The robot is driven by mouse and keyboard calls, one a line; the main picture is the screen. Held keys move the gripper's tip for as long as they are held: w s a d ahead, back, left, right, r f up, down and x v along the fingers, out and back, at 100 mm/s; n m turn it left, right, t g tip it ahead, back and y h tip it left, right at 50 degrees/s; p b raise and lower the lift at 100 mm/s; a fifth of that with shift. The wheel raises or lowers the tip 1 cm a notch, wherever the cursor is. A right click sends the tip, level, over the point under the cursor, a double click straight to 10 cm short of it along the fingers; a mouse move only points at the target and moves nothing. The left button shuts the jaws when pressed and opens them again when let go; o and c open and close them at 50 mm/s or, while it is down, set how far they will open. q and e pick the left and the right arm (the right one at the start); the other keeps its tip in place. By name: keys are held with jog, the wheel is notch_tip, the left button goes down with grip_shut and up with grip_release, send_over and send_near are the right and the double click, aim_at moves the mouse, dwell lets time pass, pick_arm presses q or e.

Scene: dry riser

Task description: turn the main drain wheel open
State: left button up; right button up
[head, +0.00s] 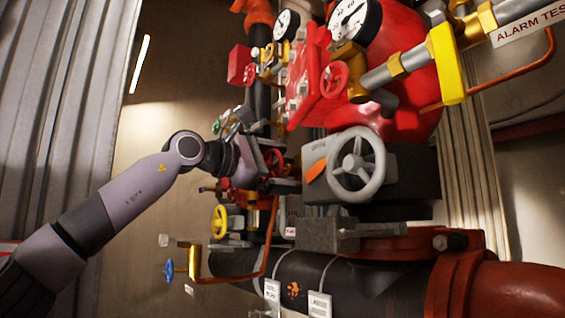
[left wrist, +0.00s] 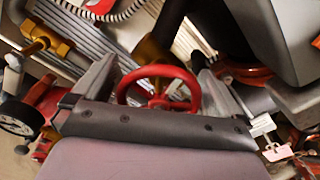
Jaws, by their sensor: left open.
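A red handwheel (left wrist: 160,72) shows in the left wrist view, between the two fingers of my left gripper (left wrist: 157,68). The fingers are apart, one on each side of the rim; I cannot tell whether they touch it. In the head view the left gripper (head: 284,170) is at the middle of the pipework, with a red wheel (head: 273,160) at its fingers, partly hidden by them. No label marks this wheel as the main drain. My right gripper is not in view.
A large grey handwheel (head: 357,163) on a dark valve body stands right of the gripper. A yellow wheel (head: 219,222) and a blue wheel (head: 169,270) are below. Gauges (head: 352,20) and a red valve body are above. A thick black pipe (head: 340,280) runs along the bottom.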

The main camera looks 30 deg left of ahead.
pick_arm(q)
jog(key=shift+w, duration=0.1)
jog(key=c, duration=0.8)
jog(key=shift+c, duration=0.2)
